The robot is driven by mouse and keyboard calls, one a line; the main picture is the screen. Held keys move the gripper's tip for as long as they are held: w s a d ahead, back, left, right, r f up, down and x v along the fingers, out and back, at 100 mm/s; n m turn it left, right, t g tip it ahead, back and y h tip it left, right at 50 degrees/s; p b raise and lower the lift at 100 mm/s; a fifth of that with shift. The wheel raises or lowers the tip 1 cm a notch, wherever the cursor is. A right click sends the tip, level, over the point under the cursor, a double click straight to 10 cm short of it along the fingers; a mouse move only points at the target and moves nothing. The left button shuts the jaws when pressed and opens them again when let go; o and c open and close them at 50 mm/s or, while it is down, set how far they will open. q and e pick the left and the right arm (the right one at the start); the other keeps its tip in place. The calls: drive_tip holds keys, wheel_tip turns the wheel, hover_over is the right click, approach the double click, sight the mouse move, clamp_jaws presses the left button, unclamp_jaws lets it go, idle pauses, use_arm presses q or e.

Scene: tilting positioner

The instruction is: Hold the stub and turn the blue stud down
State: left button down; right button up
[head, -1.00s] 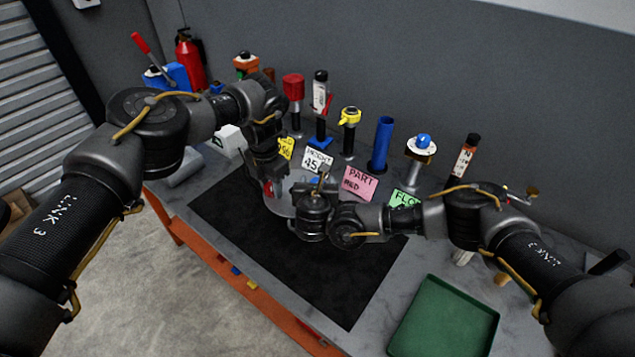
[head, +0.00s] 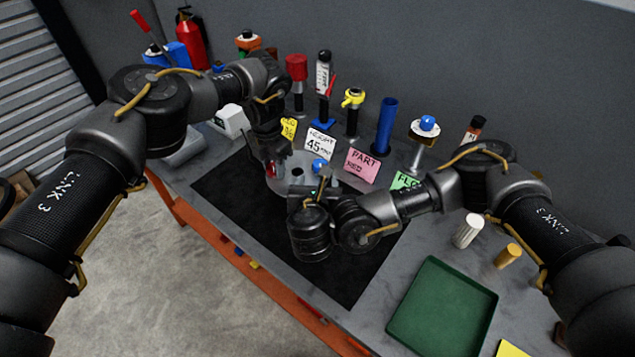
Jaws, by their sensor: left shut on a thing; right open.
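The tilting positioner shows as a round grey plate (head: 285,186) on the black mat, with a dark hole in its face. A blue stud (head: 319,167) shows at the plate's far right side. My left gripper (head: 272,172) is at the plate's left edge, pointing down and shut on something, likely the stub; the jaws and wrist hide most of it. A little red shows there. My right gripper (head: 314,190) is open at the plate's near right side, close to the blue stud; its wrist hides part of the plate. I cannot tell whether it touches anything.
Behind the plate stand cards, among them a white one (head: 319,143) and a pink one (head: 361,166), and a row of posts with a blue tube (head: 385,127). A green tray (head: 443,308) lies at front right, with a white cylinder (head: 467,231) behind it.

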use_arm(q)
drive_tip(key=c, duration=1.2)
unclamp_jaws()
drive_tip(key=shift+r, duration=0.1)
drive_tip(key=shift+c, duration=0.2)
drive_tip(key=o, duration=0.4)
